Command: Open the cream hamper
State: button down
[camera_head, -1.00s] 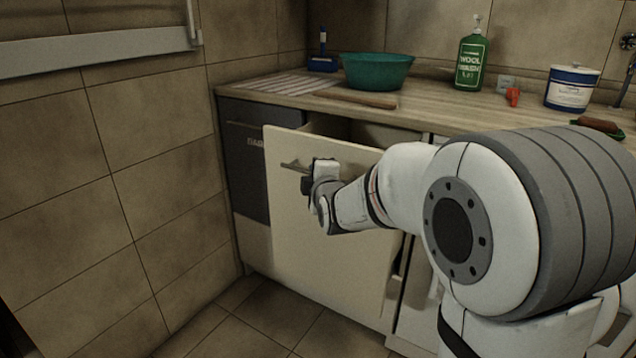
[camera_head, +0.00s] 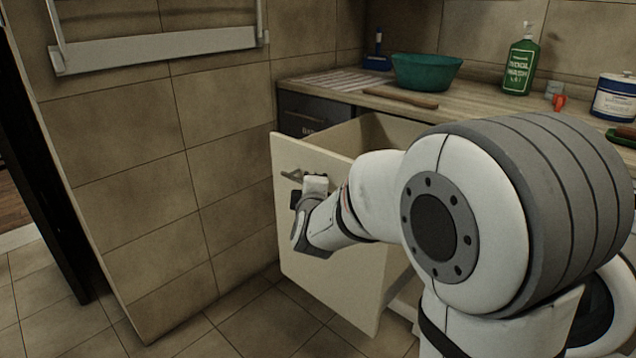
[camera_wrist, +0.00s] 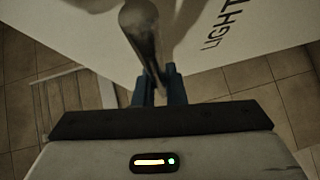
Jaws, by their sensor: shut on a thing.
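The cream hamper (camera_head: 330,240) is a pull-out front under the counter. It stands well out from the cabinet, and its open top and inner side show behind the front panel. Its bar handle (camera_head: 291,175) is near the top of the panel. My gripper (camera_head: 298,190) is shut on this handle. In the wrist view the metal handle (camera_wrist: 143,35) runs down between the two blue fingertips of my gripper (camera_wrist: 160,88). Part of the word "LIGHT" shows on the cream surface there. My arm covers the right part of the panel.
The worktop (camera_head: 460,108) holds a teal basin (camera_head: 425,72), a wooden rod (camera_head: 400,97), a green bottle (camera_head: 521,64) and a blue-white tub (camera_head: 614,97). A tiled wall (camera_head: 150,180) with a towel rail (camera_head: 160,46) stands close on the left. The tiled floor in front is clear.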

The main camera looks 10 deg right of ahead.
jog(key=shift+w+a+r, duration=0.1)
jog(key=shift+r, duration=0.1)
jog(key=c, duration=1.9)
grip_release()
jog(key=shift+o, duration=0.7)
jog(key=shift+w+f, duration=0.1)
jog(key=shift+o, duration=1.3)
jog(key=shift+f, duration=0.1)
jog(key=s+r+p, duration=0.1)
jog(key=s+p, duration=0.1)
jog(key=s, duration=0.5)
jog(key=shift+s+a, duration=0.2)
jog(key=shift+s, duration=0.15)
jog(key=shift+r, duration=0.15)
